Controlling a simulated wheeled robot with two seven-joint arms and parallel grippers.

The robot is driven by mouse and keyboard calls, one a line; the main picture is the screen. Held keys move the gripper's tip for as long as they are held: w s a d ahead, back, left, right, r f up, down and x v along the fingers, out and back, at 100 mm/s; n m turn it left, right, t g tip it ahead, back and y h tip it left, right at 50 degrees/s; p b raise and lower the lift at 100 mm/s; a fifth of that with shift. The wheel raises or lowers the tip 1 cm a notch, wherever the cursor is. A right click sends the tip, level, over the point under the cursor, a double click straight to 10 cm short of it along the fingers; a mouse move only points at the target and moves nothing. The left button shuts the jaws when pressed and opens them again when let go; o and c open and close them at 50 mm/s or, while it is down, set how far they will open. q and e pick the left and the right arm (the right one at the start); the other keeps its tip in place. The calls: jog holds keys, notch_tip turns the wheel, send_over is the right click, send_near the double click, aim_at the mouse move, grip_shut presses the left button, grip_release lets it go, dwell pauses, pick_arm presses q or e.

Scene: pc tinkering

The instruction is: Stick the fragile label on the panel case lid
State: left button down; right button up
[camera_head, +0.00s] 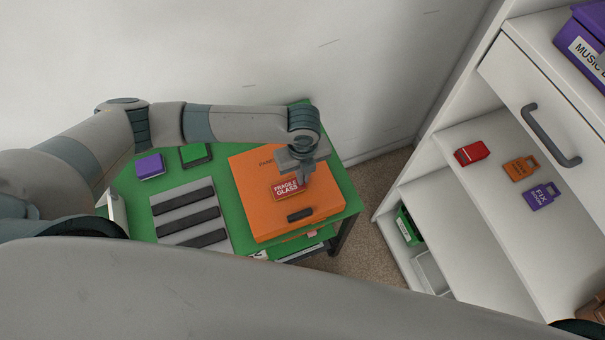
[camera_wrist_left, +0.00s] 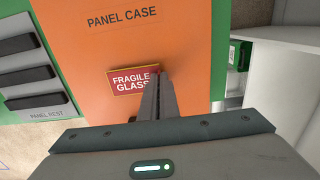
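The panel case (camera_head: 255,205) is a flat orange box on the green table, with a dark handle (camera_head: 300,214) near its front edge. Its printed name shows on the lid in the left wrist view (camera_wrist_left: 175,30). The red fragile label (camera_head: 284,190), reading FRAGILE GLASS, is over the lid's middle, and it also shows in the left wrist view (camera_wrist_left: 128,83). My left gripper (camera_head: 303,178) points down over the lid; its fingers (camera_wrist_left: 156,82) are together at the label's right end, which they partly hide. I cannot tell whether the label touches the lid. My right gripper is not in view.
A grey panel rest (camera_head: 165,208) with dark bars stands left of the case. A purple box (camera_head: 150,166) and a green-edged item (camera_head: 195,155) lie behind it. A white shelf unit (camera_head: 460,200) with red, orange and purple tags stands right, across a floor gap.

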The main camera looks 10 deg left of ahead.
pick_arm(q)
jog(key=shift+f, duration=0.45)
dwell(0.8)
jog(key=c, duration=1.9)
grip_release()
jog(key=shift+c, duration=0.2)
jog(key=shift+r, duration=0.1)
notch_tip(320, 180, up, 17)
jog(key=b, duration=0.4)
